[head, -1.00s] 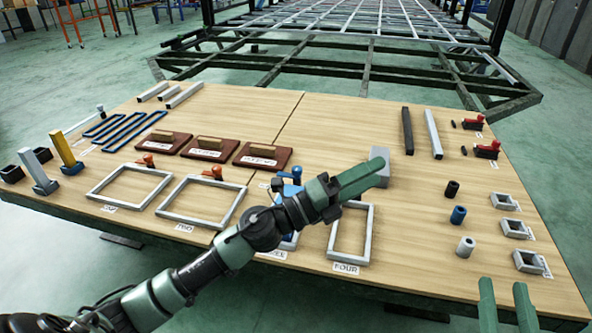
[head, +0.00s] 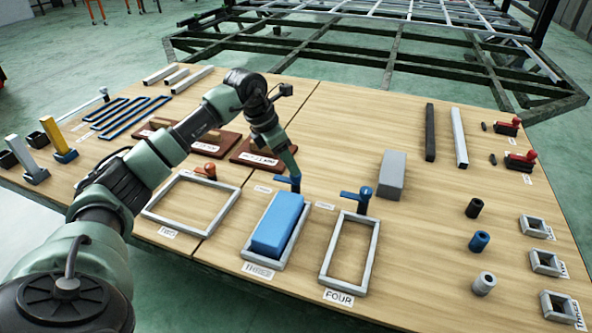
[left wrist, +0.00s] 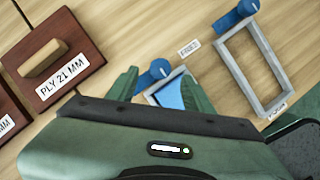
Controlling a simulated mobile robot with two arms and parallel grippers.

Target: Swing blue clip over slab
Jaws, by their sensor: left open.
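The blue slab (head: 277,225) lies inside the grey frame (head: 249,262) labelled THREE. The blue clip (head: 287,180) stands at that frame's far end, its arm pointing left and clear of the slab. My left gripper (head: 294,174) reaches down at this clip from behind. In the left wrist view its open fingers (left wrist: 162,92) stand either side of the clip (left wrist: 157,73) and of the slab's visible end (left wrist: 172,93). I cannot tell whether they touch the clip. My right gripper is not in view.
Frame FOUR (head: 325,275) is empty, with another blue clip (head: 357,194) at its far end. A grey block (head: 391,175) stands behind it. Brown plywood boards (head: 252,151) sit close behind my left arm.

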